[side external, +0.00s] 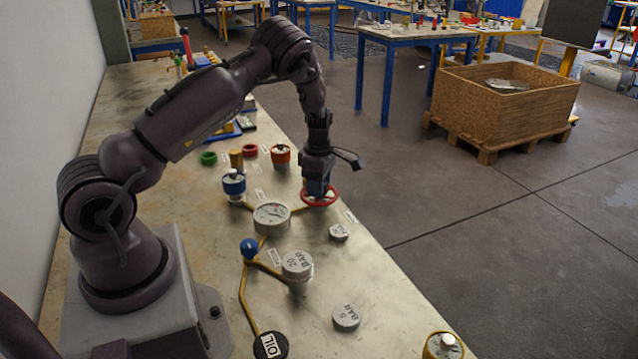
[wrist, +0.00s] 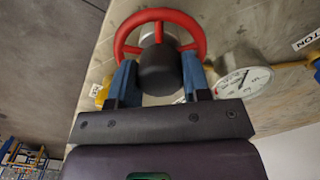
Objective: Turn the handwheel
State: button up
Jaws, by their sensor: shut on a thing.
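The red handwheel (side external: 319,201) lies near the right edge of the bench, beside the round pressure gauge (side external: 271,216). My gripper (side external: 318,190) points down onto it from above. In the wrist view the wheel's red rim (wrist: 160,15) arches across the top. The two blue fingers of my gripper (wrist: 158,66) reach into the wheel on either side of a dark round part at its middle. My gripper is shut on the handwheel. The exact contact between fingertips and wheel is partly hidden.
A 20 BAR vessel (side external: 297,266) and a blue ball (side external: 249,248) stand nearer the camera. Yellow pipes run across the bench (side external: 370,280). Its right edge is close to the wheel.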

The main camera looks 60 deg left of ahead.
jog(key=shift+m, duration=0.3)
jog(key=m, duration=0.5)
jog(key=shift+m, duration=0.3)
jog(key=m, duration=0.5)
jog(key=shift+r, duration=0.1)
jog(key=m, duration=0.6)
jog(key=shift+m, duration=0.3)
jog(key=m, duration=0.5)
jog(key=shift+m, duration=0.4)
jog(key=o, duration=0.9)
